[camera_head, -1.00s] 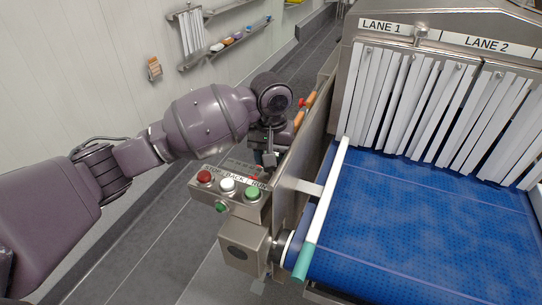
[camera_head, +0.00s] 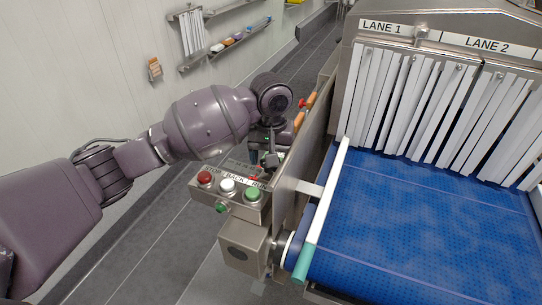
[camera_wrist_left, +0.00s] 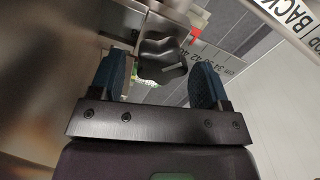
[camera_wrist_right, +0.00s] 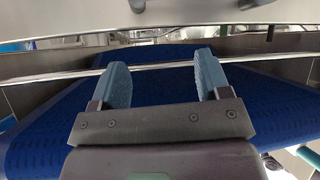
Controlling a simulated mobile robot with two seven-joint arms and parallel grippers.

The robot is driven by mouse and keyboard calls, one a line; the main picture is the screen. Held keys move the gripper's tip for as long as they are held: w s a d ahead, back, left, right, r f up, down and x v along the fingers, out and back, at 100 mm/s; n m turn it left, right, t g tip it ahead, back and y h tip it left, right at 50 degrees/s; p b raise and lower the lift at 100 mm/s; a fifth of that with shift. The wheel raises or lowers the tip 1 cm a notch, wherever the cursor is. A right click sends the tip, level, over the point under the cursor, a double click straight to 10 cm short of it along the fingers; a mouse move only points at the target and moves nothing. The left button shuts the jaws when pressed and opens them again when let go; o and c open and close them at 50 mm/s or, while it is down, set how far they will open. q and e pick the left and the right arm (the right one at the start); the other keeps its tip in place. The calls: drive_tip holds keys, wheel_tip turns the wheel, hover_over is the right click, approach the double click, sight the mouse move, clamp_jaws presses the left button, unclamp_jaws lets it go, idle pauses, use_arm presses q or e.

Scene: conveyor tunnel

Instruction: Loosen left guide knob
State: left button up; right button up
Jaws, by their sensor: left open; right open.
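The dark lobed guide knob (camera_wrist_left: 163,60) shows in the left wrist view beside a metal bracket, with a numbered scale near it. My left gripper (camera_wrist_left: 160,78) is open, with one blue-grey finger on each side of the knob in the picture; I see no clear contact. In the head view my left gripper (camera_head: 269,153) is beside the machine's left side, behind the button box, and the knob cannot be made out clearly. My right gripper (camera_wrist_right: 162,82) is open and empty, with the blue belt behind it in the right wrist view.
The button box (camera_head: 230,197) with red, white and green buttons stands close to my left gripper. The metal side plate (camera_head: 306,145), a white guide rail (camera_head: 327,200) and the blue belt (camera_head: 410,235) are to its right. White strip curtains hang at the tunnel mouth.

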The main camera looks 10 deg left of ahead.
use_arm(q)
wheel_tip(320, 180, up, 11)
drive_tip(key=shift+b, duration=0.3)
drive_tip(key=shift+f, duration=0.1)
idle(0.4)
